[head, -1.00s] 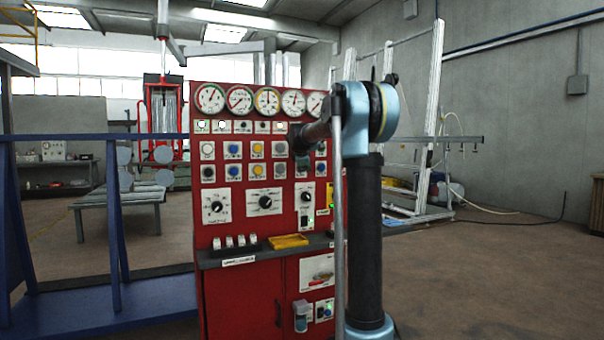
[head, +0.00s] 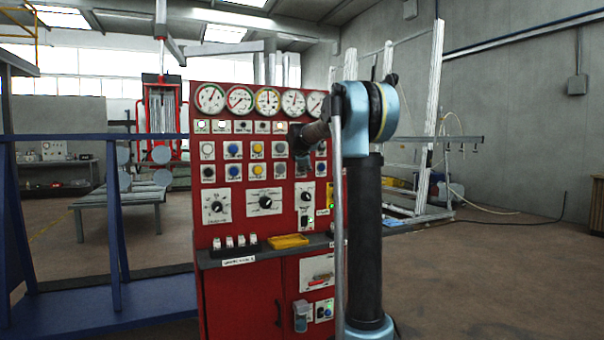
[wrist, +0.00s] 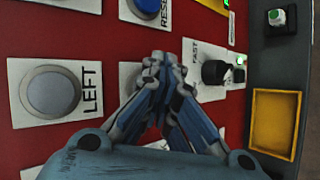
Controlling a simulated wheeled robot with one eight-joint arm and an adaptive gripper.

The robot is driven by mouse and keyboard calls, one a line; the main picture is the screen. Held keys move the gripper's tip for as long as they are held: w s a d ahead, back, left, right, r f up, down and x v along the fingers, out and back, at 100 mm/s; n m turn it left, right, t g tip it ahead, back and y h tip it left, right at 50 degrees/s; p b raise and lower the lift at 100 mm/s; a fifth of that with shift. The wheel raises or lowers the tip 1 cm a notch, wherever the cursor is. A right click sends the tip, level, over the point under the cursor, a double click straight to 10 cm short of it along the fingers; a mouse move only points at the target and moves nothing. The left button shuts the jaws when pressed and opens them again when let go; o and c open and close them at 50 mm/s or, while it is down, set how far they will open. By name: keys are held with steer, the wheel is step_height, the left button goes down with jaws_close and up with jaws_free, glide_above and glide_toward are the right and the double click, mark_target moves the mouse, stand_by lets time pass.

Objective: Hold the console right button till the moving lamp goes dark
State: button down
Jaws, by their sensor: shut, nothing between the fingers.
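The red console (head: 240,290) stands ahead in the head view, with rows of buttons under its gauges. My gripper (wrist: 165,88) is shut and empty in the wrist view, its fingertips in front of a white label plate (wrist: 130,74). The button on that plate is hidden behind the fingers, so I cannot read its name or see contact. The grey LEFT button (wrist: 52,92) is uncovered beside it. In the head view my gripper (head: 302,160) is against the button rows. Small lamps (head: 222,126) glow in the upper row; their labels are too small to read.
A blue RESET button (wrist: 148,5) and a black knob marked FAST (wrist: 215,72) lie close to my fingers. A yellow tray (wrist: 273,122) rests on the console ledge. A blue railing (head: 60,137) stands left; the floor at right is open.

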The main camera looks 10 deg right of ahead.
steer(key=shift+s+d, duration=0.25)
steer(key=shift+s, duration=0.55)
steer(key=s, duration=0.1)
steer(key=s+d, duration=0.1)
steer(key=s, duration=0.2)
steer(key=shift+s+d, duration=0.25)
steer(key=shift+s, duration=0.15)
stand_by(0.3)
steer(key=s+d+f+m+g, duration=0.1)
steer(key=s+f+m, duration=0.3)
steer(key=s, duration=0.5)
steer(key=s+d+f+m+g, duration=0.1)
steer(key=s+f+m+g, duration=0.1)
steer(key=s+f, duration=0.65)
steer(key=s+d+f+m+g, duration=0.1)
steer(key=s+f+m, duration=0.15)
steer(key=s, duration=0.85)
steer(key=s+a+f+m+g+y, duration=0.1)
steer(key=s+f+m+g, duration=0.1)
steer(key=s+f, duration=0.9)
steer(key=s+a+f+m+g+y, duration=0.2)
steer(key=s+f+m, duration=0.3)
steer(key=s+f, duration=0.6)
steer(key=s, duration=0.4)
steer(key=shift+a+f+g, duration=0.25)
steer(key=shift+g, duration=0.15)
